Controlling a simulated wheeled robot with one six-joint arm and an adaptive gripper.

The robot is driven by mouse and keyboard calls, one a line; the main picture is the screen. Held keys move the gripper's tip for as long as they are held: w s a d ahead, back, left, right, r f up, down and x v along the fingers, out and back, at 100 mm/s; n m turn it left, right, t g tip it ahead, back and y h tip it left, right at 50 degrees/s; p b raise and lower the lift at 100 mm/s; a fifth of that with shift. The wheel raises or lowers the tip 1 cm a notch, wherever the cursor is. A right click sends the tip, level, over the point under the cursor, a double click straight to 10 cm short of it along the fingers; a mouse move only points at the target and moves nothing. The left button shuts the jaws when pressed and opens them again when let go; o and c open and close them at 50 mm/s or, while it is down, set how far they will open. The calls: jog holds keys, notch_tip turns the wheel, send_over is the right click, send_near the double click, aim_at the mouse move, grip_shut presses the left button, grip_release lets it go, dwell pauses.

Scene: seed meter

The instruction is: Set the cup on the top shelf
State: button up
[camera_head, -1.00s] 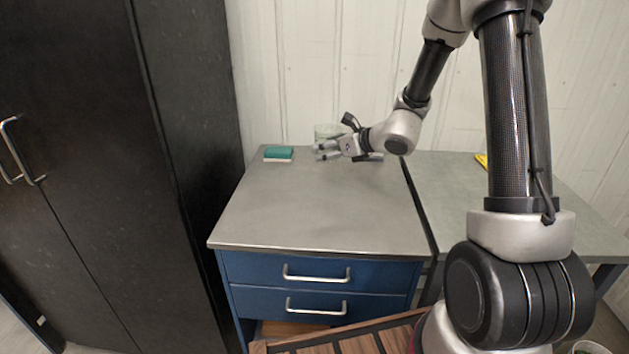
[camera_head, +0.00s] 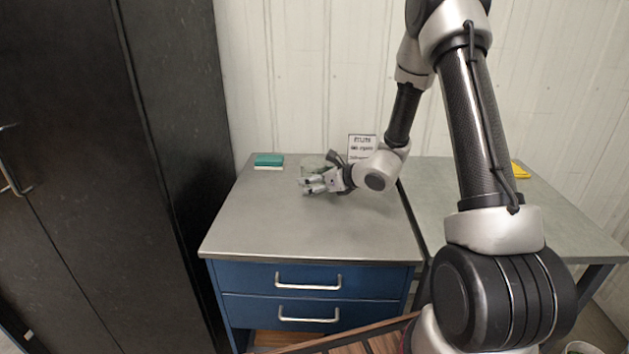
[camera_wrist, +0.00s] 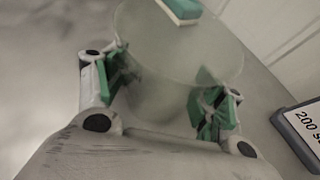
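A clear, see-through cup (camera_wrist: 175,75) stands between the green-padded fingers of my gripper (camera_wrist: 165,95) in the wrist view, with its round rim toward the top. The pads lie against both sides of the cup, so my gripper is shut on it. In the head view my gripper (camera_head: 317,184) is over the back part of the grey worktop (camera_head: 300,225), and the cup (camera_head: 311,163) shows faintly behind the fingers. I cannot tell whether its base touches the worktop. No top shelf can be made out.
A green and white sponge (camera_head: 268,160) lies at the back left. A white sign with a dark frame (camera_head: 362,147) stands at the back, close right of my gripper. A tall black cabinet (camera_head: 165,150) walls the left. A yellow item (camera_head: 520,171) lies on the right table (camera_head: 480,205).

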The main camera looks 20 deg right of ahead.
jog(key=shift+o, duration=0.8)
jog(key=shift+r, duration=0.15)
